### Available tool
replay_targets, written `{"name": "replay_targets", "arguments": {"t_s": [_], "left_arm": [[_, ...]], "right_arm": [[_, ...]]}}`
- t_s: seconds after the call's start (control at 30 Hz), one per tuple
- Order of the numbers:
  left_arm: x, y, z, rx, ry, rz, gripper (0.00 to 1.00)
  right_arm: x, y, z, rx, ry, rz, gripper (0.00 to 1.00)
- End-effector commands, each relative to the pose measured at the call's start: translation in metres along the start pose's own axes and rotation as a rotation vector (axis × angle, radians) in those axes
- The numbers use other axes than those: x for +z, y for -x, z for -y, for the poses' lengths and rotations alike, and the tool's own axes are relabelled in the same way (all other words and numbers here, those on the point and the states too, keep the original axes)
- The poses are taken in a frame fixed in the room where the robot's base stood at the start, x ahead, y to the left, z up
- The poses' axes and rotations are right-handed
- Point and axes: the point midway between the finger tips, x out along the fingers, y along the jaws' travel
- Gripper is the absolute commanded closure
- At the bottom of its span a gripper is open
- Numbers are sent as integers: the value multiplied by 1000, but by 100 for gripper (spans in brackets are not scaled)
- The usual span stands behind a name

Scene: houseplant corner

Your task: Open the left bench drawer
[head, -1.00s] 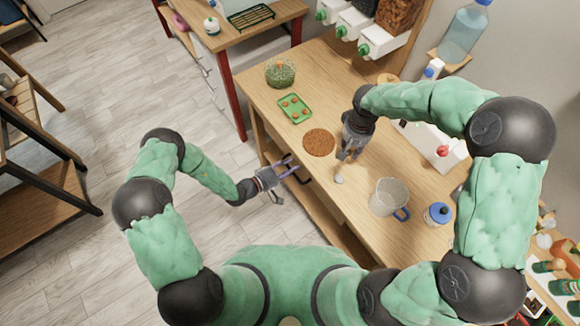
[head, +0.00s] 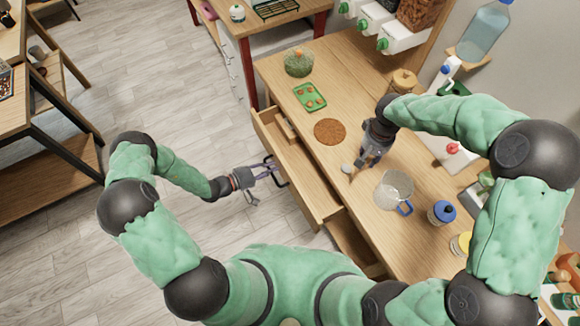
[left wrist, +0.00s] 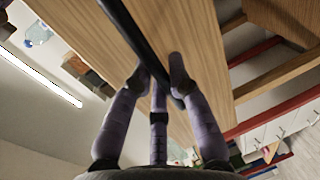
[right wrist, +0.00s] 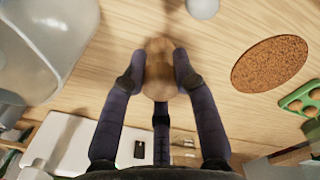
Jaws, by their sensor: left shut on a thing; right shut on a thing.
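The left bench drawer (head: 308,184) is pulled out from the bench (head: 345,97) and its wooden inside shows in the head view. My left gripper (head: 270,172) is at its front, shut on the dark bar handle (head: 282,182). In the left wrist view the handle (left wrist: 138,37) runs between the fingers, in front of the wooden drawer front (left wrist: 205,65). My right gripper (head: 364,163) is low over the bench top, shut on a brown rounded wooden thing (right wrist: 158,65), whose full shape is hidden.
On the bench are a round brown mat (head: 329,132), a green tray (head: 310,97), a glass terrarium (head: 298,63), a clear jug (head: 394,187) and a blue-lidded jar (head: 441,212). Grey floor (head: 190,95) is clear left of the drawer.

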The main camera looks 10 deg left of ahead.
Motion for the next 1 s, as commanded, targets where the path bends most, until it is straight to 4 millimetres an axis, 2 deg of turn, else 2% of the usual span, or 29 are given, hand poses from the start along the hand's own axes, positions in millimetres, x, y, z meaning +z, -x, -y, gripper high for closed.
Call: {"name": "replay_targets", "arguments": {"t_s": [0.03, 0.2, 0.5, 0.7, 1.0], "left_arm": [[-1, 15, 5, -2, 5, -5, 100], [-1, 58, 14, -2, 5, -2, 100], [0, 114, 25, -2, 3, 2, 100], [0, 132, 29, 0, 3, 4, 100], [0, 138, 30, 0, 3, 5, 100]], "right_arm": [[0, -2, 0, 0, 0, -1, 99], [0, -4, 0, 0, 0, -1, 99], [0, -10, 0, 0, 0, -1, 99], [0, -12, 0, 0, 0, 0, 99], [0, -13, 0, 0, 0, -1, 99]]}}
